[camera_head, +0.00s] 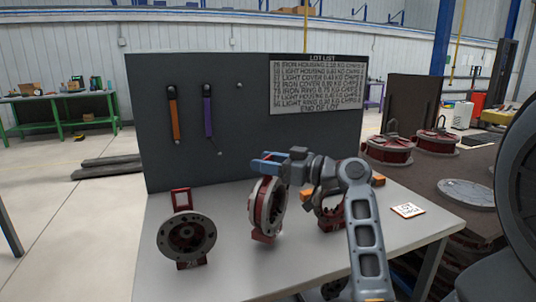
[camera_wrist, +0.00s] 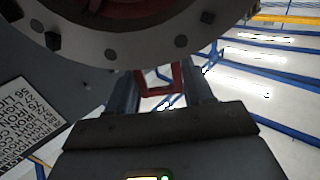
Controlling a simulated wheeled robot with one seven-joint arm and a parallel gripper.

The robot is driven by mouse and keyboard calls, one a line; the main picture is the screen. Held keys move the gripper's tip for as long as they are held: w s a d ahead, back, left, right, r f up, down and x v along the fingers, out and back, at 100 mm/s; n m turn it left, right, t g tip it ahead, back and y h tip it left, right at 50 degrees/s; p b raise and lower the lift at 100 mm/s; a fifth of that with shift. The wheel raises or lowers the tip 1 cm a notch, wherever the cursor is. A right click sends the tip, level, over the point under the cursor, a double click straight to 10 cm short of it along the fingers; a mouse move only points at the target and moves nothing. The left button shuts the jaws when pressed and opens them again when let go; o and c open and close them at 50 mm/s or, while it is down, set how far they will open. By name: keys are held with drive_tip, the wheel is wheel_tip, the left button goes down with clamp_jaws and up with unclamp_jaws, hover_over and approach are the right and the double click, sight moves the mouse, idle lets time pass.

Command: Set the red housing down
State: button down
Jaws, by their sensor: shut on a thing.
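A red housing (camera_head: 268,207) with a grey bolted rim stands on edge near the middle of the grey table (camera_head: 225,272). My gripper (camera_head: 268,163) is above it, shut on its red frame-shaped handle. In the wrist view the red handle (camera_wrist: 160,80) shows between the two fingers, and the round grey bolted rim (camera_wrist: 115,50) fills the top. The housing's red foot is at or just above the table top; I cannot tell whether it touches.
A dark round part (camera_head: 187,235) with a red handle and foot stands at the left. Another red part (camera_head: 330,208) is partly hidden behind my arm. A dark panel (camera_head: 235,120) with hanging tools and a lot list (camera_head: 317,85) rises behind. A small card (camera_head: 407,210) lies at right.

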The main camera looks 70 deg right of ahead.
drive_tip(key=shift+f, duration=1.25)
drive_tip(key=shift+f, duration=0.15)
drive_tip(key=shift+c, duration=2.2)
unclamp_jaws()
drive_tip(key=shift+f, duration=0.1)
drive_tip(key=shift+s, duration=0.15)
drive_tip(key=s+a+b, duration=0.1)
drive_tip(key=s+b, duration=0.1)
drive_tip(key=s, duration=0.9)
drive_tip(key=shift+s, duration=0.35)
